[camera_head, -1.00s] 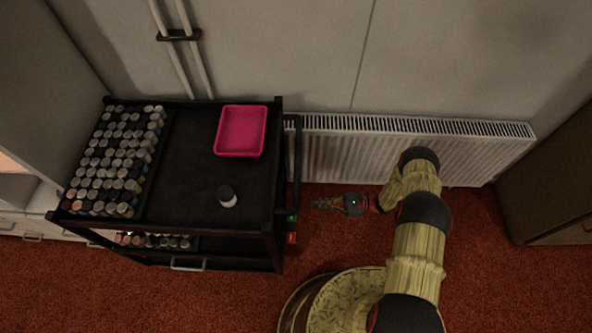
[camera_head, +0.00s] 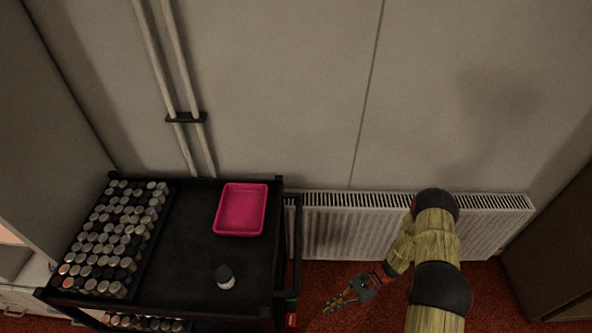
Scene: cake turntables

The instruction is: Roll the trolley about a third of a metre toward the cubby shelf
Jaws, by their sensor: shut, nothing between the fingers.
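The black trolley (camera_head: 190,260) stands at the left against the wall, with an upright push bar (camera_head: 298,240) on its right side. My gripper (camera_head: 333,305) is shut and empty. It hangs low over the red carpet, to the right of the trolley and apart from its push bar, with its fingers pointing down-left. I cannot tell which furniture is the cubby shelf.
A white radiator (camera_head: 350,225) runs along the wall behind my arm. A brown cabinet (camera_head: 560,250) stands at the right edge. White furniture (camera_head: 22,285) stands close to the trolley's left side. Two vertical pipes (camera_head: 170,80) run down the wall. Red carpet (camera_head: 490,290) shows at the lower right.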

